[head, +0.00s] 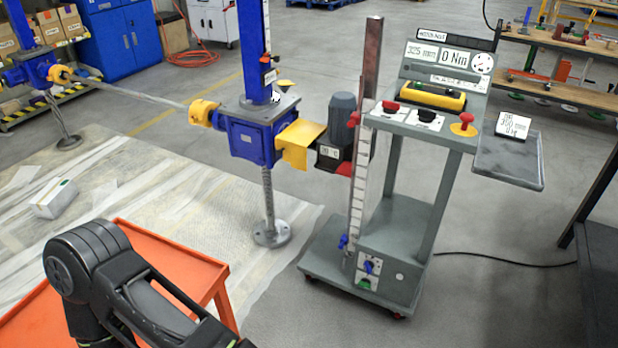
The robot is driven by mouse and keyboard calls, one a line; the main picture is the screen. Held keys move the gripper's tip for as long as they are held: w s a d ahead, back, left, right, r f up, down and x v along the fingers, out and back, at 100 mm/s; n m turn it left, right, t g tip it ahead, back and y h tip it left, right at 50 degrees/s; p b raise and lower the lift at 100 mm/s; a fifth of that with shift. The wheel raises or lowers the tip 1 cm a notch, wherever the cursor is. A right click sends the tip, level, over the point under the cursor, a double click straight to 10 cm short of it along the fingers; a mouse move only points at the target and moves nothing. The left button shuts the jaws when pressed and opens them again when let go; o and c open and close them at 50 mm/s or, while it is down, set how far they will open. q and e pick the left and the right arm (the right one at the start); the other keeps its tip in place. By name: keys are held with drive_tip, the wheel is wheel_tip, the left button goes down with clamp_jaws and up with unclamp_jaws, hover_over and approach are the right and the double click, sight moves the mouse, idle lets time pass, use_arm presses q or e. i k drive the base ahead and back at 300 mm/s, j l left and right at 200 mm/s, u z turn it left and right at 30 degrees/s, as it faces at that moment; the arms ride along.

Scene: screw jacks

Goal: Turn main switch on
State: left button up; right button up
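A grey control cart (398,240) stands right of centre. A blue rotary knob (371,266) on a white plate sits on the front of its low box, above a small green part (364,284). I see no readable label marking the main switch, and the knob's position is too small to read. A second blue handle (343,242) is at the foot of the scaled post. On the top panel are a red knob (390,106), a black knob (427,115) and a red button on a yellow base (463,124). Neither gripper shows; one of my dark arm links is at the lower left.
A blue screw jack (247,137) with a motor (341,120) stands left of the cart. An orange table (170,262) is at the lower left. A side tray (510,160) juts from the cart's right. A cable crosses the open floor at right.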

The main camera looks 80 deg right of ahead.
sight(391, 107)
drive_tip(key=z, duration=3.2)
drive_tip(key=i+l+z, duration=0.2)
drive_tip(key=i, duration=0.3)
drive_tip(key=i+l+z, duration=0.2)
drive_tip(key=i, duration=0.25)
